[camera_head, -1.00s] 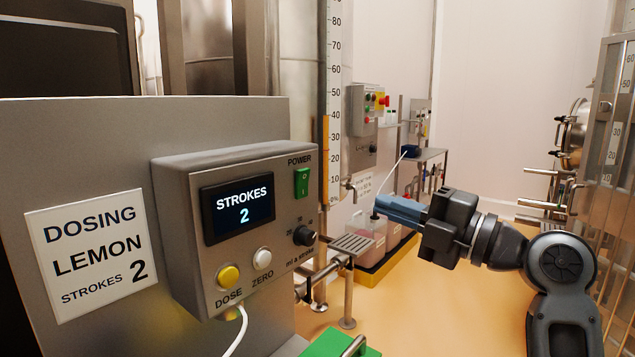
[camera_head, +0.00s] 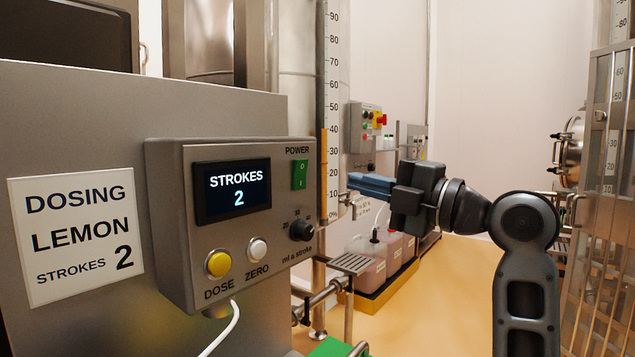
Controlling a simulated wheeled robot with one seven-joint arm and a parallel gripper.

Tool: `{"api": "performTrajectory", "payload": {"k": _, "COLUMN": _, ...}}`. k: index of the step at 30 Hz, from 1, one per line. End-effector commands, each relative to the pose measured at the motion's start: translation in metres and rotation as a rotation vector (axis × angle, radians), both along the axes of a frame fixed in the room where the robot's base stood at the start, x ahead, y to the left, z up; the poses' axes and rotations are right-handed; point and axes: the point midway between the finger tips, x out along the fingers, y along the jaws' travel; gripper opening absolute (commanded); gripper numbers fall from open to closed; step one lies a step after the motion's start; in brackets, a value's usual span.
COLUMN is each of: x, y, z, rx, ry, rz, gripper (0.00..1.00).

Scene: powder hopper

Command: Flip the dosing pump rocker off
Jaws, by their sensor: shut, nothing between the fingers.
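The dosing pump box (camera_head: 170,190) is grey and fixed to a grey panel at the left. Its green power rocker (camera_head: 300,175) sits under the word POWER at the upper right of the box face, marked 0 above and I below. The display (camera_head: 233,190) is lit and reads STROKES 2. My gripper (camera_head: 352,183) is shut and empty, with blue fingers pointing left toward the box. In the picture its tips are a little right of the rocker, apart from it.
The box also has a yellow DOSE button (camera_head: 218,264), a white ZERO button (camera_head: 257,249) and a black knob (camera_head: 301,231). A white sign (camera_head: 75,235) reads DOSING LEMON STROKES 2. Bottles (camera_head: 372,262) stand in a yellow tray behind my gripper.

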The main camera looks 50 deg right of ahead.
Motion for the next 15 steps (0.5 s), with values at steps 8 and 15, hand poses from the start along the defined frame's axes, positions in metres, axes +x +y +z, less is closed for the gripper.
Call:
{"api": "performTrajectory", "payload": {"k": 8, "x": 0.055, "y": 0.003, "z": 0.011, "rx": 0.001, "ry": 0.002, "rz": 0.002, "gripper": 0.0}}
{"api": "performTrajectory", "payload": {"k": 15, "x": 0.085, "y": 0.003, "z": 0.014, "rx": 0.0, "ry": 0.001, "rz": 0.001, "gripper": 0.0}}
